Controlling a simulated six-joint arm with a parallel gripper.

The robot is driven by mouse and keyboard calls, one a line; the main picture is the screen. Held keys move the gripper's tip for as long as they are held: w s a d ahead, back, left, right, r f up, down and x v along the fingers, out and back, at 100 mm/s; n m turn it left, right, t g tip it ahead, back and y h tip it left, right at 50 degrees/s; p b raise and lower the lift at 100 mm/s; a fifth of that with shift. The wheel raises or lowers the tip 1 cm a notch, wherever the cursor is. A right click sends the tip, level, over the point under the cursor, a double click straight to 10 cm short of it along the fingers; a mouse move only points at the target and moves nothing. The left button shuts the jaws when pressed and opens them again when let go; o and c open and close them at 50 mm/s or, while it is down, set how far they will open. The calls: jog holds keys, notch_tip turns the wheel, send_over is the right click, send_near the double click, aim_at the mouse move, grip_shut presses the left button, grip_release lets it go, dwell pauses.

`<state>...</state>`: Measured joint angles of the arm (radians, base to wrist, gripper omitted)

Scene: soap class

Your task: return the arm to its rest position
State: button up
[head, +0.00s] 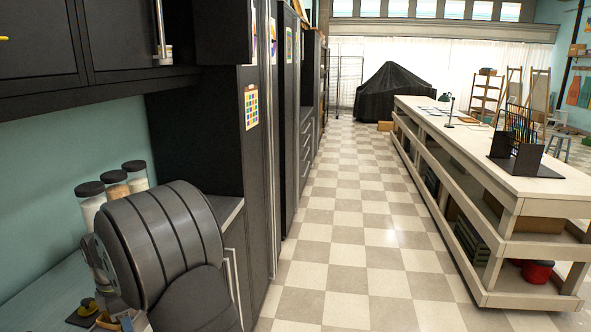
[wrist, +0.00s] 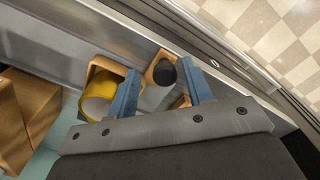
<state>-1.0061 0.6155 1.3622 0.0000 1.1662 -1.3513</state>
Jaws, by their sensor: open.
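My gripper (wrist: 160,68) shows in the wrist view with its two blue fingers spread apart. A wooden piece with a dark round part (wrist: 164,70) and a pale grey cylinder (wrist: 157,95) show in the gap between the fingers, past the fingertips. I cannot tell whether the fingers touch them; nothing is clamped. In the head view, a large dark grey ribbed part of my arm (head: 160,240) fills the lower left, over the counter. The gripper cannot be made out clearly there.
A yellow round item (wrist: 97,100) and wooden boxes (wrist: 25,105) lie beside the fingers. Jars with dark lids (head: 112,185) stand behind my arm. Dark overhead cupboards (head: 80,40) and a tall dark cabinet (head: 200,140) are close. The checkered floor (head: 345,230) is clear.

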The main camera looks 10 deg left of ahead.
jog(key=w, duration=0.4)
jog(key=shift+r, duration=0.1)
jog(key=shift+w+a+r, duration=0.1)
jog(key=shift+w+r, duration=0.25)
jog(key=shift+r, duration=0.5)
notch_tip(320, 180, up, 10)
jog(key=shift+s, duration=0.15)
jog(key=shift+c, duration=0.5)
grip_shut()
jog(key=w+d+f+m+g+y, duration=0.3)
jog(key=w+d+m+y, duration=0.3)
jog(key=w+d+m, duration=0.55)
jog(key=s+a+f+m, duration=0.1)
jog(key=s+a+f, duration=0.6)
jog(key=a+f, duration=0.1)
jog(key=shift+s+a+f+m, duration=0.15)
jog(key=shift+s+a+m, duration=0.2)
jog(key=shift+a, duration=0.05)
